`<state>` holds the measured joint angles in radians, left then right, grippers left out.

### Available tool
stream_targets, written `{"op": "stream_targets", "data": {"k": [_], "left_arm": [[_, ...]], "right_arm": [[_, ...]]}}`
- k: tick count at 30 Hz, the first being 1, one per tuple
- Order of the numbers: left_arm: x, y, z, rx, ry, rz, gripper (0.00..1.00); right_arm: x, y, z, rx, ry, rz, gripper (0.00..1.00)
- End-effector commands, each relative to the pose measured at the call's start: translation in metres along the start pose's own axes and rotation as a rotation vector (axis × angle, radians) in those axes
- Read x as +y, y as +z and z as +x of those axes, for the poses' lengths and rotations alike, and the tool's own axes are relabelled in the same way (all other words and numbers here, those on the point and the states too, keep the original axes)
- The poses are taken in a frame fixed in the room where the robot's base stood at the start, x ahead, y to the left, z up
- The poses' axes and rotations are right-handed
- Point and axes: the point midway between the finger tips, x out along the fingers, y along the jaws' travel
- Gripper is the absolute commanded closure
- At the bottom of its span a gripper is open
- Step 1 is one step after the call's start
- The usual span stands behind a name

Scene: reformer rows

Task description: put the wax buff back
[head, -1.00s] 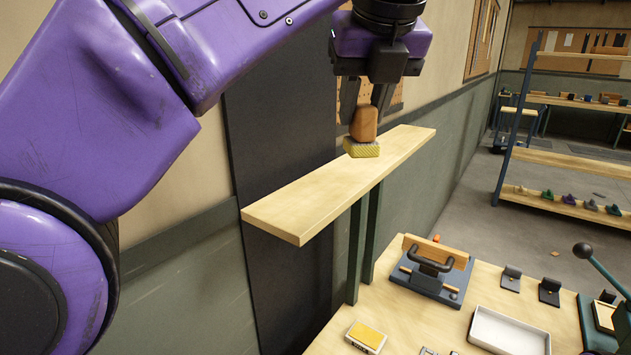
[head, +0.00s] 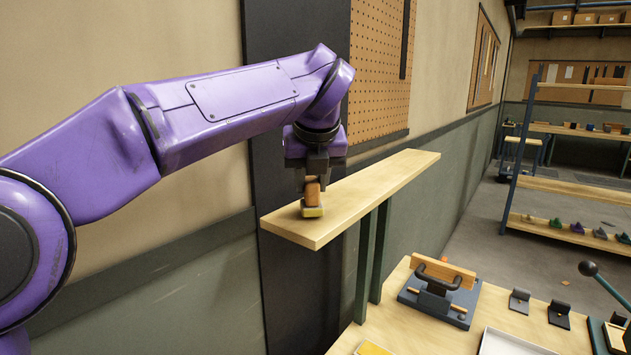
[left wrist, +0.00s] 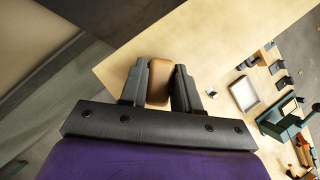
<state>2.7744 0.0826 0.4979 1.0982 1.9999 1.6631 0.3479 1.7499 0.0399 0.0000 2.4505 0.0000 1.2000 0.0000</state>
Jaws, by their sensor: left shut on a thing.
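The wax buff (head: 312,196) has an orange-brown wooden handle and a yellow pad. It is upright at the near end of the pale wooden wall shelf (head: 380,182). The pad is at the shelf surface; I cannot tell whether it bears on it. My left gripper (head: 313,180) is shut on the handle from above. In the left wrist view the brown handle (left wrist: 159,82) sits between the two dark fingers, over the pale shelf. The pad is hidden there. My right gripper is not in view.
Below the shelf, a workbench (head: 400,318) holds a blue clamp-like fixture (head: 440,295) with a wooden bar, small black stands (head: 519,300) and a white tray (head: 510,345). A dark panel and pegboard (head: 380,75) are on the wall behind. The shelf's far part is bare.

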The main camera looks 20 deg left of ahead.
Motion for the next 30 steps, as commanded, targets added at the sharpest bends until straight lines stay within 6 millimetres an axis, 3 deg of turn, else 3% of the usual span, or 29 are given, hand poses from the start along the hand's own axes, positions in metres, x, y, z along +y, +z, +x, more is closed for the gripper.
{"op": "stream_targets", "data": {"k": [3,4,6,17,30], "left_arm": [[-0.001,-0.002,0.003,0.001,0.000,0.002,0.97],[-0.002,-0.002,0.003,0.001,0.000,0.003,0.65],[-0.002,-0.002,0.002,0.001,0.000,0.004,0.43],[-0.001,0.000,-0.004,0.000,0.000,0.002,0.43],[-0.002,0.001,-0.106,-0.001,-0.001,0.003,0.43]], "right_arm": [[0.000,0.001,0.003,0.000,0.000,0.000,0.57],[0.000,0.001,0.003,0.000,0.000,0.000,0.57],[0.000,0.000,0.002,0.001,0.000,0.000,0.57],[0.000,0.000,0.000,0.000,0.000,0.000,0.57],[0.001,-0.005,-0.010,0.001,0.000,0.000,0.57]]}}
